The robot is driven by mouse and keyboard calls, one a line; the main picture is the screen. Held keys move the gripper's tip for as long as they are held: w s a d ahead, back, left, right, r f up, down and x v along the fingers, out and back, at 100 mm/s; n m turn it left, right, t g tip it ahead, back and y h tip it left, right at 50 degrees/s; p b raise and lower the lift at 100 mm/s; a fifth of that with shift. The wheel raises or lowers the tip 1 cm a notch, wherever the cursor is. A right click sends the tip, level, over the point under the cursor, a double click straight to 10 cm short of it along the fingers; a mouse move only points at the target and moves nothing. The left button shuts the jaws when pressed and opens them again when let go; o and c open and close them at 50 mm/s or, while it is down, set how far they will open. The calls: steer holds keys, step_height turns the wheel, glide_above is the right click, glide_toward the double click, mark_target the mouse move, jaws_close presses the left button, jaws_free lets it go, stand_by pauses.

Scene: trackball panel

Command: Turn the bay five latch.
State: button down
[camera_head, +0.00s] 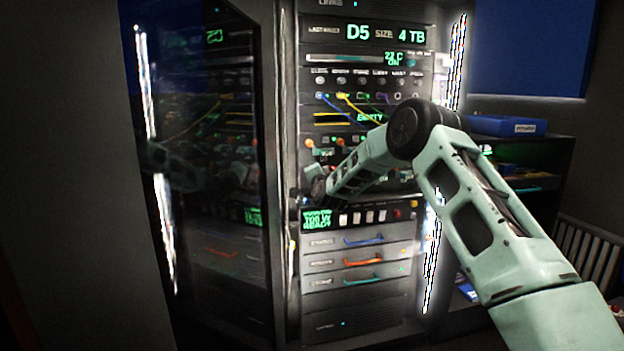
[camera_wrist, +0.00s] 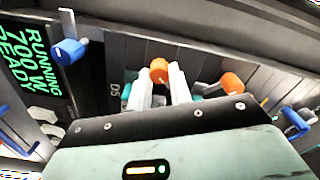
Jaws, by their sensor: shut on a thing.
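In the wrist view, my gripper (camera_wrist: 161,74) has its two pale fingers on either side of an orange-tipped latch (camera_wrist: 158,66) and is shut on it. A sideways "D5" label (camera_wrist: 115,91) is on the dark panel just left of the fingers. The latch's lower part is hidden behind the fingers and gripper body. A second orange knob (camera_wrist: 231,82) stands to the right, apart from the fingers. In the head view, my gripper (camera_head: 318,186) is at the rack front, small and dark, so its fingers cannot be made out.
The rack (camera_head: 365,185) has a "D5 SIZE 4 TB" display (camera_head: 385,34) on top and a green "READY" screen (camera_head: 317,219) below. Drawers with coloured handles lie beneath. A glass door (camera_head: 215,180) stands at left. A blue knob (camera_wrist: 68,50) is near the gripper's left.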

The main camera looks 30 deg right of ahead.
steer(key=shift+f+n, duration=0.1)
steer(key=shift+n, duration=0.5)
steer(key=c, duration=1.3)
jaws_free()
steer(key=v, duration=1.7)
steer(key=shift+s, duration=0.25)
